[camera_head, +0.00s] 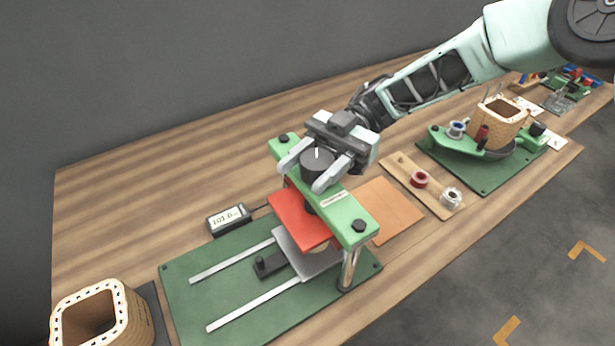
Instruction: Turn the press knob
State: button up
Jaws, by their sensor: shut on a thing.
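The press knob (317,160) is a black round knob with a white mark line on top. It sits above the green crossbeam (346,215) of the press. My gripper (309,172) comes from the upper right and is shut on the knob, one light finger on each side. Under the beam is a red press plate (297,220), above a grey sliding plate (301,258). The narrow space between the two plates is mostly hidden. A small display (229,219) beside the press reads about 101.0.
The press stands on a green base (190,305) with two pale rails. A wound coil (100,318) stands at the lower left. At right are an orange sheet (388,208), a wooden strip with spools (405,168) and a green fixture with another coil (497,124).

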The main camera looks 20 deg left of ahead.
jog(key=n+g+h, duration=0.1)
jog(key=n+h, duration=0.1)
jog(key=h, duration=0.1)
jog(key=shift+d+n+h, duration=0.15)
jog(key=shift+n+h, duration=0.15)
jog(key=shift+h, duration=0.1)
jog(key=shift+d+r+n+h+p, duration=0.15)
jog(key=shift+n+h+p, duration=0.3)
jog(key=shift+n+h, duration=0.85)
jog(key=shift+h, duration=0.5)
jog(key=o, duration=1)
